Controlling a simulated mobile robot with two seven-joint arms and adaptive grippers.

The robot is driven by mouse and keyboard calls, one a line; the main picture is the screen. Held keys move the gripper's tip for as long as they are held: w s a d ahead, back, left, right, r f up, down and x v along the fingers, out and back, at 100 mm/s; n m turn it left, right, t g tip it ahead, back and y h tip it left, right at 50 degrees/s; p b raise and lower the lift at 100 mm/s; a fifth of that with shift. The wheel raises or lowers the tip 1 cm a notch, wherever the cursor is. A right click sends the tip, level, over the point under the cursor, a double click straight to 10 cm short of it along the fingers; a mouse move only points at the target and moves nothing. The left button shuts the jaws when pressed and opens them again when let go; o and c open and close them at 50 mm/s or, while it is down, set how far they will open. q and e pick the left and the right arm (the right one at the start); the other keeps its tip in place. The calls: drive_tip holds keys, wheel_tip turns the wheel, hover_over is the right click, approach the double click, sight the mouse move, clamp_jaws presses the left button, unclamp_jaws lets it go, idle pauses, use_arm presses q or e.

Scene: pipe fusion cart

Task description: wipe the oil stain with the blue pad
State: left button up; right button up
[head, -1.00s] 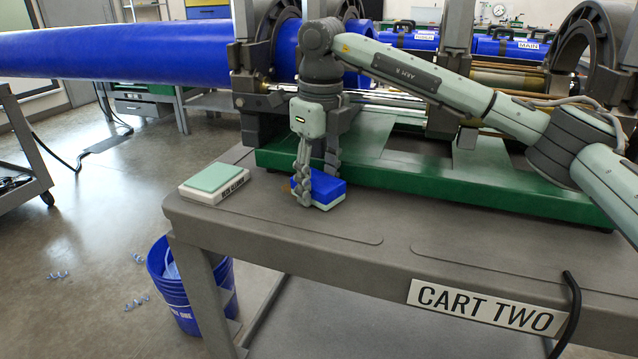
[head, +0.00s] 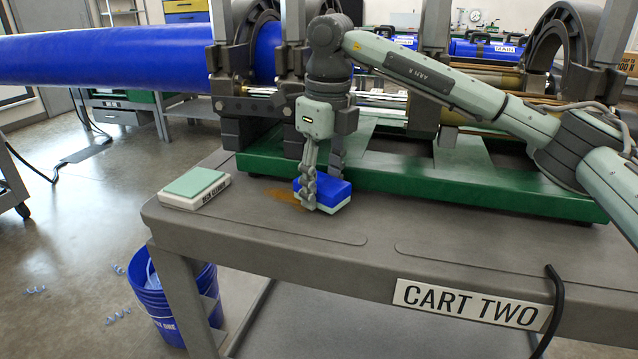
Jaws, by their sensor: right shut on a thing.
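The blue pad (head: 334,192), blue on top with a pale lower layer, is on the grey cart top in front of the green machine base. My right gripper (head: 318,200) points down and is shut on the blue pad. The oil stain (head: 284,194) is a brown patch on the cart top. It shows just left of the pad and gripper, and part of it may be hidden behind them. My left gripper is not in view.
A white box with a pale green top (head: 195,188) sits at the cart's left corner. The green machine base (head: 420,180) bounds the back. A blue bucket (head: 170,300) stands on the floor below. The cart's front top (head: 400,235) is clear.

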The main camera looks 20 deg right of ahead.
sight(320, 180)
drive_tip(key=shift+r+p, duration=1.95)
drive_tip(key=shift+r, duration=1)
drive_tip(key=shift+r, duration=0.15)
drive_tip(key=shift+r, duration=1.4)
